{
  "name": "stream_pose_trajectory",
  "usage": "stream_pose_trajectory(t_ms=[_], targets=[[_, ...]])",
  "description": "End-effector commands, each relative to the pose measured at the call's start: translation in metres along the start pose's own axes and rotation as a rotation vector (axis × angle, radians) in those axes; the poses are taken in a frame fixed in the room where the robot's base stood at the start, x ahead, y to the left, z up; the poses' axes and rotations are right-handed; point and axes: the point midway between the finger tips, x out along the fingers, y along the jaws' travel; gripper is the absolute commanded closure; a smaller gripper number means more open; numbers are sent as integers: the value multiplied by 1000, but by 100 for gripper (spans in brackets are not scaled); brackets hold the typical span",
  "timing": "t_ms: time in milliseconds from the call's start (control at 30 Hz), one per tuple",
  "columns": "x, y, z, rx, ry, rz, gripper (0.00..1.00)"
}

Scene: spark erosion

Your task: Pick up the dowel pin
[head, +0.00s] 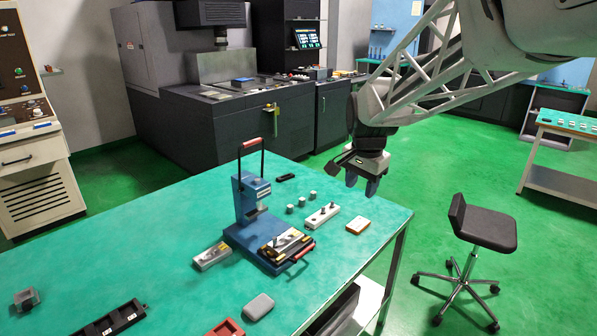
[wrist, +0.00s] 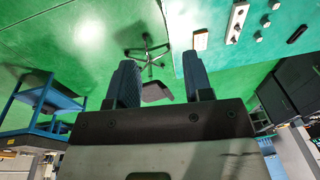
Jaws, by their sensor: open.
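I cannot single out the dowel pin for sure; it is too small to tell. A light grey block (head: 322,215) with dark upright pegs lies on the green table near its right side; it also shows in the wrist view (wrist: 237,22). Several small grey pieces (head: 302,201) stand in a row behind it. A blue press (head: 252,200) holds a plate with small metal parts on its base. A grey block (head: 212,256) with small parts lies left of the press. My gripper (head: 362,182) is open and empty, above and beyond the table's right edge. Its fingers (wrist: 160,78) point over the floor.
An orange-and-white box (head: 358,225) lies near the table's right edge. A black piece (head: 285,177) lies near the back edge. A grey rounded case (head: 258,306), a red tray (head: 226,328) and a black tray (head: 112,320) lie in front. A stool (head: 484,230) stands on the floor.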

Motion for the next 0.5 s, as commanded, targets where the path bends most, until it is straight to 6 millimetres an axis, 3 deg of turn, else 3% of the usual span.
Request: stream_pose_trajectory(t_ms=[500], targets=[[56,-89,-74,293,-24,31,53]])
